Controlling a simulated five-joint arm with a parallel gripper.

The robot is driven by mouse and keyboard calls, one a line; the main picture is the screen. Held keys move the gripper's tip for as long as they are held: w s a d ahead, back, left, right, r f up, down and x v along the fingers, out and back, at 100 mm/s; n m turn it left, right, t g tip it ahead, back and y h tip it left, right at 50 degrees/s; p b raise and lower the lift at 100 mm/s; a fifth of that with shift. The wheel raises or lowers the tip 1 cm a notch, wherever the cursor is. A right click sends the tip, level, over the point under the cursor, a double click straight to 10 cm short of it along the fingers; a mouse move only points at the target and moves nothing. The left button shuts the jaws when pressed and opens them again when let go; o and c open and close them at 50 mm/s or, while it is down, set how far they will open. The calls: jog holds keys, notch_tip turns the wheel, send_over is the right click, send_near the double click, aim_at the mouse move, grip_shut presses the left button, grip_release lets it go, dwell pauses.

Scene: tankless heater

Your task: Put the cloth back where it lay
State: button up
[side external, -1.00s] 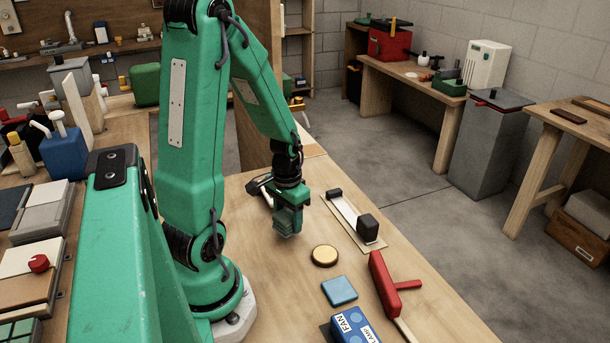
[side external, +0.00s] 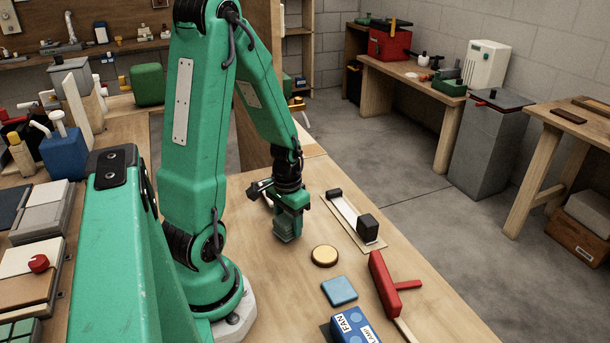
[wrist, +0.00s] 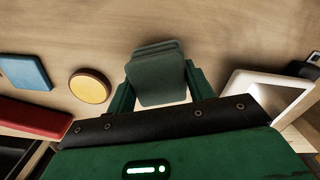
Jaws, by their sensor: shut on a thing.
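The cloth (wrist: 157,80) is a grey-green folded pad with stacked layers. It sits between the two fingers of my gripper (wrist: 159,88) in the wrist view, and the fingers are shut on it. In the side external view the cloth (side external: 284,231) hangs below my gripper (side external: 289,222), at or just above the wooden bench. I cannot tell whether it touches the bench.
A round yellow disc (side external: 325,256), a blue square pad (side external: 340,291) and a red tool (side external: 383,283) lie nearer the camera. A strip with a black block (side external: 368,226) lies to the right.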

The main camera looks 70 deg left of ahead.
aim_at(288, 218)
jog(key=shift+f, duration=0.5)
dwell(0.4)
jog(key=o, duration=1.3)
jog(key=shift+r, duration=0.1)
jog(key=shift+r, duration=3.8)
